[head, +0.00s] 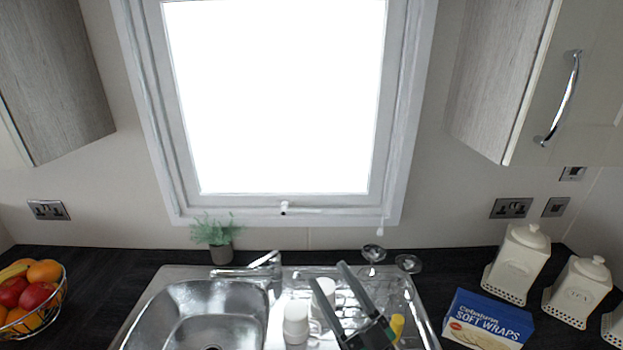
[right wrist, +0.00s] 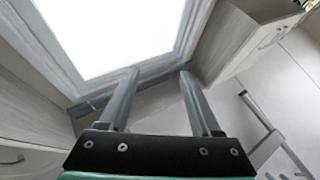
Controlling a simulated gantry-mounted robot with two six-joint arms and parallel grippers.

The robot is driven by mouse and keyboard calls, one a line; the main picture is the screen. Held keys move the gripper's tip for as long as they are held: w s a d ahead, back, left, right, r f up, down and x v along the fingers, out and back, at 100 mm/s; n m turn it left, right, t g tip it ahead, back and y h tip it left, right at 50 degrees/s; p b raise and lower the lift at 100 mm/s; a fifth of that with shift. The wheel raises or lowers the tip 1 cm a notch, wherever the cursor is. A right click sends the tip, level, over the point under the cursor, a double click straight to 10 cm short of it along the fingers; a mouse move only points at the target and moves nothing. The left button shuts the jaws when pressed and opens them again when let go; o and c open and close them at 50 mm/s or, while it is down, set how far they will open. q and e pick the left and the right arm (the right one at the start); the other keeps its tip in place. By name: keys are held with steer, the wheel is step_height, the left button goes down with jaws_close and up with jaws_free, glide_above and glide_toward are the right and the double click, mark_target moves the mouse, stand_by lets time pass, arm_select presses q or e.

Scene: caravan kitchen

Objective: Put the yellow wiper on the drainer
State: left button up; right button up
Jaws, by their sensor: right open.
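A small yellow piece, which looks like part of the yellow wiper (head: 397,325), shows just right of my right gripper's body in the head view. The rest of it is hidden, and I cannot tell what it rests on. The metal drainer (head: 424,322) lies right of the sink bowl, partly covered by my gripper. My right gripper (head: 328,273) is open over the drainer, its fingers pointing up and left in the picture. In the right wrist view the open fingers (right wrist: 158,73) have nothing between them, and no wiper shows there. My left gripper is not in view.
White cups (head: 296,322) stand by the gripper's left finger. Glasses (head: 373,254) are at the drainer's back edge. The tap (head: 250,270) and potted plant (head: 219,243) stand behind the sink. A blue soft wraps box (head: 488,320) and white canisters (head: 517,262) are right; a fruit basket (head: 35,300) is left.

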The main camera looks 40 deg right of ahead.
steer(key=s+a+r+t+y+p, duration=0.1)
steer(key=s+a+r+y, duration=0.1)
steer(key=r, duration=0.9)
steer(key=s+a+r+n+t+y, duration=0.1)
steer(key=a+r, duration=0.4)
steer(key=r, duration=0.6)
steer(key=s+a+r+n+t+y+p, duration=0.1)
steer(key=a+r, duration=0.3)
steer(key=r, duration=0.8)
steer(key=shift+s+t+y+p, duration=0.3)
steer(key=shift+s+t+y, duration=0.3)
steer(key=shift+s+y, duration=0.25)
steer(key=shift+r, duration=0.1)
